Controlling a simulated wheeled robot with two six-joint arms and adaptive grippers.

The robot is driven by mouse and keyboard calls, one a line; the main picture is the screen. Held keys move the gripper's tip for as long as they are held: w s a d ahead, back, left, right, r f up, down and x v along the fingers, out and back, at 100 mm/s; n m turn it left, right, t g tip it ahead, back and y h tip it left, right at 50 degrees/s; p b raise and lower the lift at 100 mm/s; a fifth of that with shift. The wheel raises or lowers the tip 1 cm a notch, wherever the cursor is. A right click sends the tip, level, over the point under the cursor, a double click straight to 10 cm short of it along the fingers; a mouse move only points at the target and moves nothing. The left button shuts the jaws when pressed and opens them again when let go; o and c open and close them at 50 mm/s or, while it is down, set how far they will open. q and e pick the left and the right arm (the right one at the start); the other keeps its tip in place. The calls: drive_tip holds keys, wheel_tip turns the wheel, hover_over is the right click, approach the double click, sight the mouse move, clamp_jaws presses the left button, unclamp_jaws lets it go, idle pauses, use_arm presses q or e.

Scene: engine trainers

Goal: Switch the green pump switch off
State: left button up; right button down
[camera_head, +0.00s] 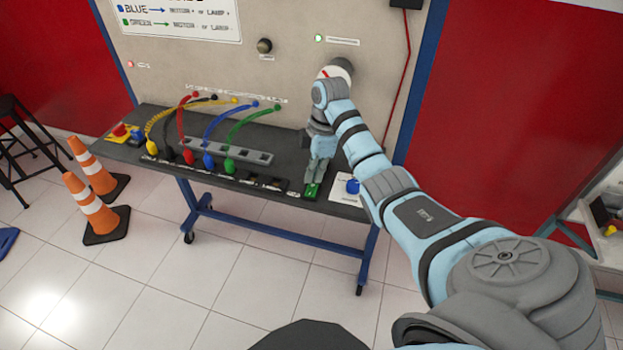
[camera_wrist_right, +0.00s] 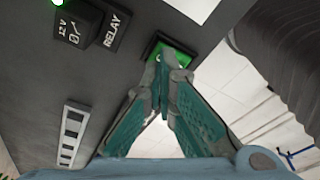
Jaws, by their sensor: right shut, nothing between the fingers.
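The green pump switch (camera_head: 311,191) sits near the front edge of the dark table, right of the row of black switches. In the right wrist view the green switch (camera_wrist_right: 172,50) lies just beyond my fingertips, which partly cover it. My right gripper (camera_head: 314,181) is shut and empty, pointing down at the switch. Its fingertips (camera_wrist_right: 166,68) are at or very near the switch; I cannot tell whether they touch it. The switch's on or off position cannot be made out. My left gripper is not in view.
A white plate with a blue knob (camera_head: 352,186) stands right of the switch. Colored plugs and cables, such as the green one (camera_head: 229,166), rise to the left. A grey slotted bar (camera_head: 225,149) lies behind. Orange cones (camera_head: 101,217) stand on the floor at left.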

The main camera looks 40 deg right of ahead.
sight(314, 185)
drive_tip(key=shift+f+b, duration=0.45)
drive_tip(key=shift+f, duration=0.55)
idle(0.6)
wheel_tip(314, 185, up, 7)
drive_tip(key=p, duration=0.8)
drive_tip(key=shift+r, duration=0.2)
drive_tip(key=shift+f, duration=0.15)
